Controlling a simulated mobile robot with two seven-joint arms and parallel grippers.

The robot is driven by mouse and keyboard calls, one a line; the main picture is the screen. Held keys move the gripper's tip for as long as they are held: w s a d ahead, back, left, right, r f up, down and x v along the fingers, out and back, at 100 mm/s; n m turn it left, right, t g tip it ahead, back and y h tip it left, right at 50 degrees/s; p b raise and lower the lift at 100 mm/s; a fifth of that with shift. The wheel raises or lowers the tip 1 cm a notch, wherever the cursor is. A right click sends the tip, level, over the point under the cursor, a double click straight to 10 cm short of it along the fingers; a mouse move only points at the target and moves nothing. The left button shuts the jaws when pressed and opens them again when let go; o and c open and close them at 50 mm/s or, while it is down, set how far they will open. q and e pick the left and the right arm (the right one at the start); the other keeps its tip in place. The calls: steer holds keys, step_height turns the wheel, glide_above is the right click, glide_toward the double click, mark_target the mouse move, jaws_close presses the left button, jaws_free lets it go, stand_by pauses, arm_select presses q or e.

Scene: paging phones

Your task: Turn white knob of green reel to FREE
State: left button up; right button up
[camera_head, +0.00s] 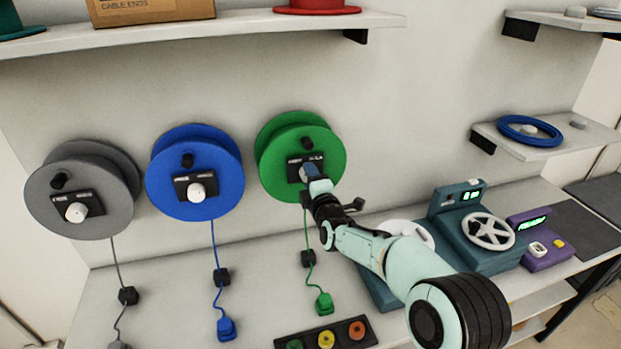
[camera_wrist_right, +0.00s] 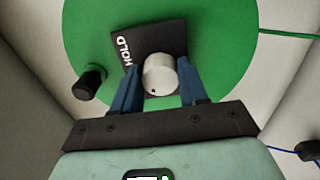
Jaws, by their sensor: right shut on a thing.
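The green reel (camera_head: 278,148) is mounted on the wall at the right of three reels. It fills the right wrist view (camera_wrist_right: 220,40). Its black plate shows the word HOLD in the right wrist view; any other lettering is hidden or unreadable. The white knob (camera_wrist_right: 160,74) sits on that plate between the two blue fingers of my right gripper (camera_wrist_right: 160,85), which is shut on it. In the head view my right gripper (camera_head: 311,172) covers the knob. A small dark dot shows on the knob's lower left. My left gripper is not in view.
A blue reel (camera_head: 163,193) and a grey reel (camera_head: 120,205) hang to the left. A black crank handle (camera_wrist_right: 90,80) sticks out beside the plate. Below are a green plug (camera_head: 324,303), a tray of coloured rings (camera_head: 309,344) and teal machines (camera_head: 470,240). A shelf (camera_head: 230,32) runs above.

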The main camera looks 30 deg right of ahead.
steer(key=o, duration=1.1)
steer(key=shift+c, duration=0.2)
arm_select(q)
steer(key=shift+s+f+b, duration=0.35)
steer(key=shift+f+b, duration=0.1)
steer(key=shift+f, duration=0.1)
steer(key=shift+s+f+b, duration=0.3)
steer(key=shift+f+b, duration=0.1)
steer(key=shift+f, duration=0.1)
arm_select(e)
steer(key=v, duration=1.3)
steer(key=shift+s, duration=0.25)
steer(key=shift+f, duration=0.1)
